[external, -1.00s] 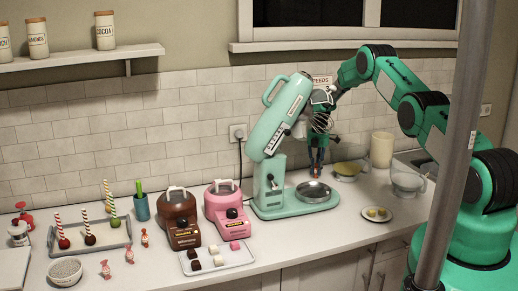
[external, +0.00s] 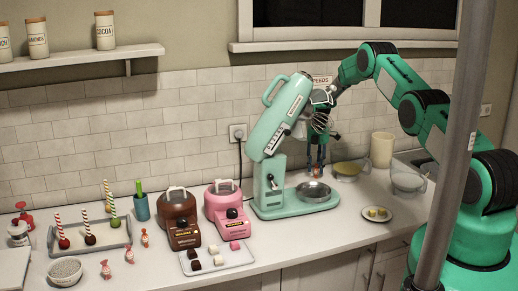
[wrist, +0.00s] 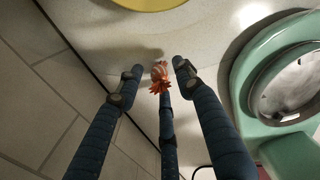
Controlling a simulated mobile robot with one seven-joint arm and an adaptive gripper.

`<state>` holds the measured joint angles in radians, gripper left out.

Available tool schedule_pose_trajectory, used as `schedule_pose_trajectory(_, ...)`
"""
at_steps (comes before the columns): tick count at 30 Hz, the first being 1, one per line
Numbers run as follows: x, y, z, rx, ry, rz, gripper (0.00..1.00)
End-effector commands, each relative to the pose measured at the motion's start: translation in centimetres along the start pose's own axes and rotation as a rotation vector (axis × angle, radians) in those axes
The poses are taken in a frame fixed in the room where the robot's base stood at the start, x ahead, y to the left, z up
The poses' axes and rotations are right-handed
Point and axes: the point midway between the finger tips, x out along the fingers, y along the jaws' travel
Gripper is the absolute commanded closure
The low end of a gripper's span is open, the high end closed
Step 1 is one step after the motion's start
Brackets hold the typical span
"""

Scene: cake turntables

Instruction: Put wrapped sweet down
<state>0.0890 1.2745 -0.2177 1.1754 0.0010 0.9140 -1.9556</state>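My gripper (external: 316,172) is low behind the green stand mixer, near the wall, with its fingers spread. In the wrist view my gripper (wrist: 158,72) shows three dark fingers, the two side ones clear of the wrapped sweet. The wrapped sweet (wrist: 160,76), striped with frilled orange ends, is between the fingertips, over the pale counter (wrist: 115,45). It seems to rest on the counter, though any small gap beneath is hard to judge. The third finger overlaps its near end; I cannot tell if they touch.
The green mixer (external: 279,120) with its metal bowl (external: 313,191) stands close in front of my gripper. The tiled wall is close behind. Other wrapped sweets (external: 105,269) lie at the far left.

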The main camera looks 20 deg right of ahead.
Motion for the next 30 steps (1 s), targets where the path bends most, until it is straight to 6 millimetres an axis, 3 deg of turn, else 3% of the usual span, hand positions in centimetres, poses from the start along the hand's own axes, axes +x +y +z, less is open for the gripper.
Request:
schedule_pose_trajectory(18,-8.6,0.1,0.0,0.0,-0.001,0.003,0.63)
schedule_pose_trajectory(30,-10.6,0.0,0.0,0.0,0.0,0.0,0.63)
